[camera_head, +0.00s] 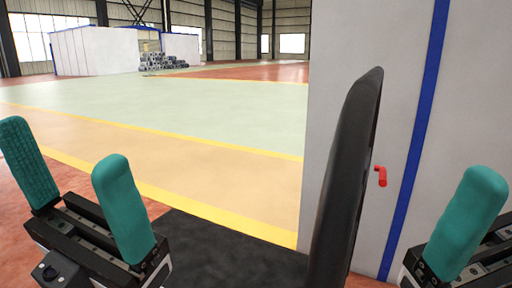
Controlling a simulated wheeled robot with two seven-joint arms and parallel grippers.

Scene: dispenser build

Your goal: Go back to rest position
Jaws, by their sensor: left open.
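My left gripper (64,150) is at the lower left, with its two teal fingers pointing up and set wide apart. Nothing shows between them. My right gripper (468,225) is cut off at the lower right edge. Only one teal finger and part of its dark body show, so its opening cannot be judged. Both grippers are raised in front of me, and neither visibly touches anything.
A grey-white wall panel (400,60) with a blue stripe (415,150) and a red handle (381,176) stands close at the right. A tall dark upright shape (347,185) stands before it. Open floor (180,115) stretches away at the left towards a white booth (95,50).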

